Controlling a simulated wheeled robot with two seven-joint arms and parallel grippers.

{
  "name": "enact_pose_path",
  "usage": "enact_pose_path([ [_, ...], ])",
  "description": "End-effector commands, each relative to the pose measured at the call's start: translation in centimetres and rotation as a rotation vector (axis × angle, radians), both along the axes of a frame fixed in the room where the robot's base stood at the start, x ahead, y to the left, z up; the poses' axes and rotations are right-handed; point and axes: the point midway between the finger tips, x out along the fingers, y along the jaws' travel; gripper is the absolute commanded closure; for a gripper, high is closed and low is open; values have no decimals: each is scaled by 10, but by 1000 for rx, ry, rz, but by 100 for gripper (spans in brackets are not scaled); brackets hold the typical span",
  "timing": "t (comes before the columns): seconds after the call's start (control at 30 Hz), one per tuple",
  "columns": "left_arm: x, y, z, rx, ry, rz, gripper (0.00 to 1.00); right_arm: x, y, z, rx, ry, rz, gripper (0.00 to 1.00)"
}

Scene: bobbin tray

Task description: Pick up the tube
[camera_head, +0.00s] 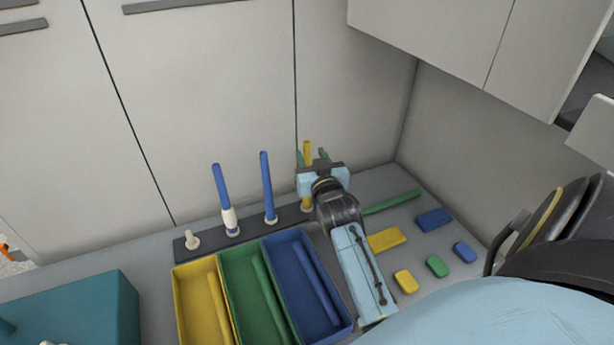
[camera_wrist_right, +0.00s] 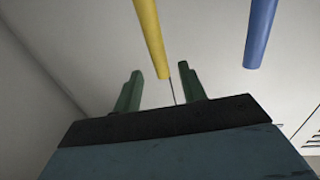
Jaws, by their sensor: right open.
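A yellow tube (camera_head: 307,146) stands upright at the right end of a dark peg rack (camera_head: 208,242). It also shows in the right wrist view (camera_wrist_right: 150,38), where its near end appears between my fingertips. My right gripper (camera_head: 312,158) is open, its green fingers on either side of the yellow tube in the picture; I cannot tell if they touch it. The gripper body hides part of the tube. Two blue tubes stand on the rack, one in the middle (camera_head: 267,185) and one further left (camera_head: 222,185) with a white piece below it. A green tube (camera_head: 391,202) lies on the counter. My left gripper is out of view.
An empty white peg (camera_head: 192,239) is at the rack's left end. Yellow (camera_head: 183,306), green (camera_head: 231,284) and blue (camera_head: 277,272) trays hold same-coloured tubes. Several blocks, including a yellow one (camera_head: 386,239), lie right of my forearm. Wall cabinets (camera_head: 430,35) hang above.

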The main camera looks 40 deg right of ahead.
Motion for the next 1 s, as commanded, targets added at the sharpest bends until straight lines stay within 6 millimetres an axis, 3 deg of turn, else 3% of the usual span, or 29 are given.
enact_pose_path([
  [0.23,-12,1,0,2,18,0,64,33,-15,1,-3,-2,1,59],
  [0.57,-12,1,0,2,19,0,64,39,-18,0,-1,0,2,59],
  [0.87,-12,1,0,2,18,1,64,38,-18,0,-1,0,2,98],
  [1.0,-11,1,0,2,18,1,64,38,-18,0,-1,0,2,100],
])
